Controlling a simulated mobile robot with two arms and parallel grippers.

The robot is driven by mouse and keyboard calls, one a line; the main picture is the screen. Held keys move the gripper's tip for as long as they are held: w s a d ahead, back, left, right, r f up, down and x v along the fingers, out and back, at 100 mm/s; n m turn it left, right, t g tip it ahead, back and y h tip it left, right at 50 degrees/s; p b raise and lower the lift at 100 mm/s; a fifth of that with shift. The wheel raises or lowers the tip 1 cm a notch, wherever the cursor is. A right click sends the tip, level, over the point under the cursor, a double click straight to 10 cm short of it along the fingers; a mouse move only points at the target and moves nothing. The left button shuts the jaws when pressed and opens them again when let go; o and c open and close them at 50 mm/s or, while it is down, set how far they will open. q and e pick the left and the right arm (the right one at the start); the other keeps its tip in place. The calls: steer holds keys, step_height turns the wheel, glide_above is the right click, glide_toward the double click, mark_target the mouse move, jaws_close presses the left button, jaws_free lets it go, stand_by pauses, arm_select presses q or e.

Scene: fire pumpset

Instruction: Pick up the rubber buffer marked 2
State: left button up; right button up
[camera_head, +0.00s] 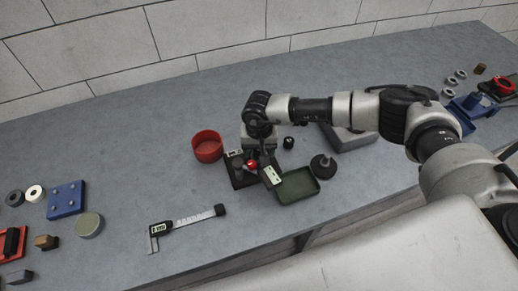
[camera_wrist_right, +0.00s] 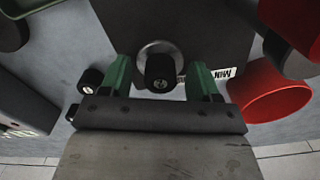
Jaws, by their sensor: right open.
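My right gripper (camera_head: 260,150) is over the middle of the bench, pointing down. In the right wrist view its two green fingers (camera_wrist_right: 160,78) are apart. A black cylindrical buffer (camera_wrist_right: 160,73) with a small pale mark on its end shows between them, in front of a round metal disc. I cannot tell whether the fingers touch it. A second black buffer (camera_wrist_right: 90,80) with a pale mark is just outside the left finger; a black buffer also stands right of the gripper in the head view (camera_head: 288,143). The marks are too small to read. My left gripper is not in view.
A red bowl (camera_head: 207,147) is left of the gripper and a green tray (camera_head: 297,190) is in front. A black knobbed disc (camera_head: 323,168) stands beside the tray. A caliper (camera_head: 185,222) lies front left. The bench between the blue plate (camera_head: 67,200) and bowl is mostly clear.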

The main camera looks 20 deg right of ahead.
steer(key=c, duration=1)
